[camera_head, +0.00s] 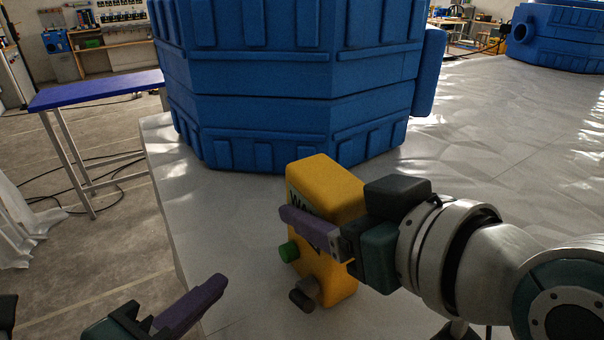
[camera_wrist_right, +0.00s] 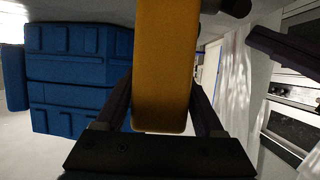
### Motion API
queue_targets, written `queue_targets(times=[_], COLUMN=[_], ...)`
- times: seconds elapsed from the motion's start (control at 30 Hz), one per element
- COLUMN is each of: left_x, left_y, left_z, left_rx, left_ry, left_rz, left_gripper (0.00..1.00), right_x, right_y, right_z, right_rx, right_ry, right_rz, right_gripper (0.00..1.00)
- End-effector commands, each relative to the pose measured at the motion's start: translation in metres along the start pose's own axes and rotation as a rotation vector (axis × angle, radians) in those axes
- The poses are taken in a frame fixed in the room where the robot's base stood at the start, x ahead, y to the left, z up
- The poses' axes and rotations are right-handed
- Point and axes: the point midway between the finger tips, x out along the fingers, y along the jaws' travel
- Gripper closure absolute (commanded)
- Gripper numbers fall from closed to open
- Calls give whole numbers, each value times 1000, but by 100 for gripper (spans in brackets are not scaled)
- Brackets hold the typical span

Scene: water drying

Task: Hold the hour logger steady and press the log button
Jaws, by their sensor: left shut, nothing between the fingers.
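The hour logger (camera_head: 328,190) is a yellow box standing on the white surface, with dark lettering, a green button (camera_head: 289,251) and a dark knob (camera_head: 303,295) on its face. My right gripper (camera_head: 312,214) comes in from the right and has its fingers on either side of the logger; the far finger is hidden in the head view. In the right wrist view the yellow body (camera_wrist_right: 160,75) fills the space between both fingers. My left gripper (camera_head: 217,285) is shut and empty at the lower left, apart from the logger, left of and below the green button.
A large blue ribbed tank (camera_head: 295,90) stands close behind the logger. A blue-topped bench (camera_head: 95,90) is at the left beyond the white surface's edge. Another blue unit (camera_head: 560,38) is at the far right. The white surface (camera_head: 500,140) is clear at right.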

Motion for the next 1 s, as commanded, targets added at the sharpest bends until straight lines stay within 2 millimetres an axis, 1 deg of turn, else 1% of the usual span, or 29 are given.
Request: queue_targets(times=[0.03, 0.2, 0.23, 0.47, 0.57, 0.67, 0.77, 1.0], left_x=[0, 0, 0, 0, 0, 0, 0, 0], left_y=[0, 0, 0, 0, 0, 0, 0, 0], left_z=[0, 0, 0, 0, 0, 0, 0, 0], left_rx=[0, 0, 0, 0, 0, 0, 0, 0], left_ry=[0, 0, 0, 0, 0, 0, 0, 0], left_rz=[0, 0, 0, 0, 0, 0, 0, 0], left_gripper=[100, 100, 100, 100, 100, 100, 100, 100], right_x=[0, 0, 0, 0, -5, -16, -34, -84], right_y=[0, 0, 0, 0, 0, 1, 0, 0], right_z=[0, 0, 0, 0, 0, 1, 1, 1], right_rx=[0, 0, 0, 0, -1, -1, -2, -2], right_ry=[0, 0, 0, 0, 0, 0, -2, -2], right_rz=[0, 0, 0, 0, 1, 1, 0, 0], right_gripper=[23, 4, 3, 3, 3, 3, 3, 3])
